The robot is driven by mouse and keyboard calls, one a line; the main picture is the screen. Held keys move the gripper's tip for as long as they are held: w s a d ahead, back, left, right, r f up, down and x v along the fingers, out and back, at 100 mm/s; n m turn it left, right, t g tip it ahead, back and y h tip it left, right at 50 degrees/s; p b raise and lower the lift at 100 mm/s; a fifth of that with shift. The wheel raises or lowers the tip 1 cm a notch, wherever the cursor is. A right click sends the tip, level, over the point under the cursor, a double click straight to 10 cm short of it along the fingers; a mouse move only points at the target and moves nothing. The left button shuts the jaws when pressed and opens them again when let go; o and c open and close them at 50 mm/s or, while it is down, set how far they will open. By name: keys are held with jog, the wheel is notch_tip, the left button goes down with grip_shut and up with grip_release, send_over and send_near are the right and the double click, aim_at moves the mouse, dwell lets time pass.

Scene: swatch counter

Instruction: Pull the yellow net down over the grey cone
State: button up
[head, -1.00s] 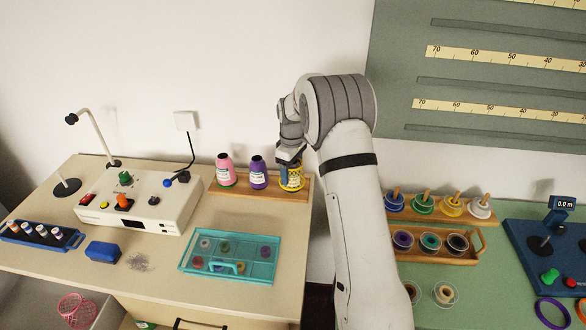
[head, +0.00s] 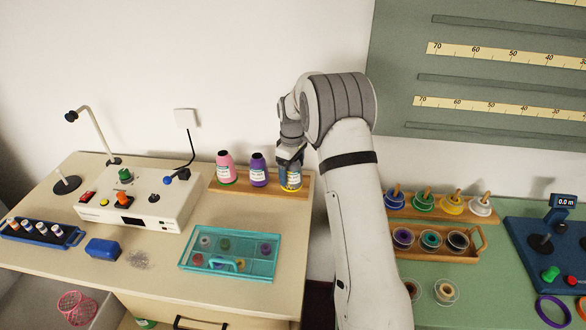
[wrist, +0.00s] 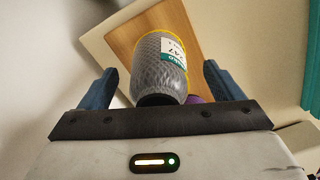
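The grey cone (wrist: 157,65) has a black top and a white-and-green label. It stands at the right end of a wooden board; in the head view its lower part (head: 294,178) shows under my gripper. The yellow net (wrist: 186,58) shows as a thin band around the cone's far, lower edge in the wrist view. It also shows low on the cone in the head view (head: 290,188). My gripper (wrist: 159,69) is open, with a blue finger on each side of the cone and visible gaps between. In the head view my gripper (head: 290,172) hides the cone's upper part.
The wooden board (head: 240,187) also holds a purple cone (head: 258,171), close on the left, and a pink cone (head: 226,168). A white device (head: 140,205) and a teal tray (head: 185,262) are farther left and in front. Bare counter lies between board and tray.

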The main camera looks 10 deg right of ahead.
jog(key=shift+o, duration=0.4)
notch_tip(320, 180, up, 7)
jog(key=shift+r+b, duration=0.15)
jog(key=shift+b, duration=0.4)
jog(key=shift+r, duration=0.25)
